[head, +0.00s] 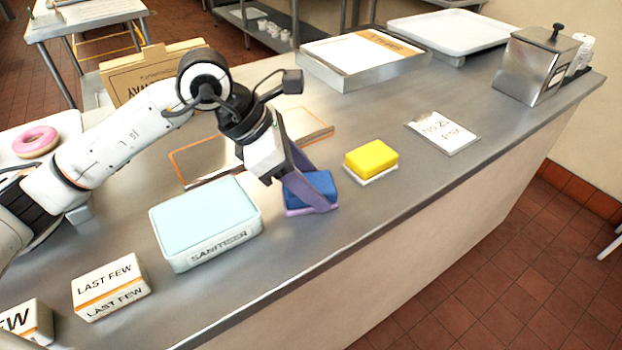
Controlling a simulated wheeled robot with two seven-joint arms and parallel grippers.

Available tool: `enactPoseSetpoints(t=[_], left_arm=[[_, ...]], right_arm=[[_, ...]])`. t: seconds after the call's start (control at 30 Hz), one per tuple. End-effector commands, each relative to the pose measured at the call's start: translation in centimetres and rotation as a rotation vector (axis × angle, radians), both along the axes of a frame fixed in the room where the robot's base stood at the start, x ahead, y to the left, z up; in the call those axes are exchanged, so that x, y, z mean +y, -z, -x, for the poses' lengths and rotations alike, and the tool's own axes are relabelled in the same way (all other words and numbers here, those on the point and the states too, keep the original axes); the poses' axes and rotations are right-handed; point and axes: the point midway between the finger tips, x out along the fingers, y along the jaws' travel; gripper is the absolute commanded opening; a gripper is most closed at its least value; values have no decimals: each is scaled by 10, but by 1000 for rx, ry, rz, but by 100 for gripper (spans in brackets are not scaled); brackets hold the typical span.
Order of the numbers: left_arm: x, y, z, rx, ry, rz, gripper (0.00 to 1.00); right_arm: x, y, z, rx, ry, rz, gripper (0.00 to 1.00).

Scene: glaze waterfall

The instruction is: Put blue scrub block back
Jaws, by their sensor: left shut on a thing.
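The blue scrub block (318,187) is at the middle of the counter, between the sanitiser tub and the yellow block. My left gripper (311,190) is shut on it, with purple fingers on its sides. A thin pale purple base shows under the block's front edge; I cannot tell whether the block rests on it or is held just above. The yellow block (371,158) sits on a white base to the right. The white sanitiser tub (213,257) with pale blue contents stands just left of the gripper. My right gripper is not in view.
Two "LAST FEW" signs (110,287) stand at the front left. An orange-edged board (200,165) lies behind my gripper. A label card (443,132), a metal dispenser (535,67) and trays (455,32) are to the right and back. The counter's front edge is close to the block.

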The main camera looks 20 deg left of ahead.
Motion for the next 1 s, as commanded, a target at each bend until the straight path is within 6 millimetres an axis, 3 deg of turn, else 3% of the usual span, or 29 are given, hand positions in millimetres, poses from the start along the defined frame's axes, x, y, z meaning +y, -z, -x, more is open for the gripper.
enactPoseSetpoints(t=[0.27, 0.3, 0.4, 0.8, 1.0], left_arm=[[0, 2, 0, -2, 0, 0, 25], [0, 3, 0, -2, 0, 0, 51], [0, 2, 0, -2, 0, 0, 68], [1, -4, 0, -3, 0, 1, 68], [19, -33, 9, -8, -1, -1, 68]], right_arm=[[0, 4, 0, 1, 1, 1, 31], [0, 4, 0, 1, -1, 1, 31], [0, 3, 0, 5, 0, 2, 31], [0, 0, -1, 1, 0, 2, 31], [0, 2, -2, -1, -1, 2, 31]])
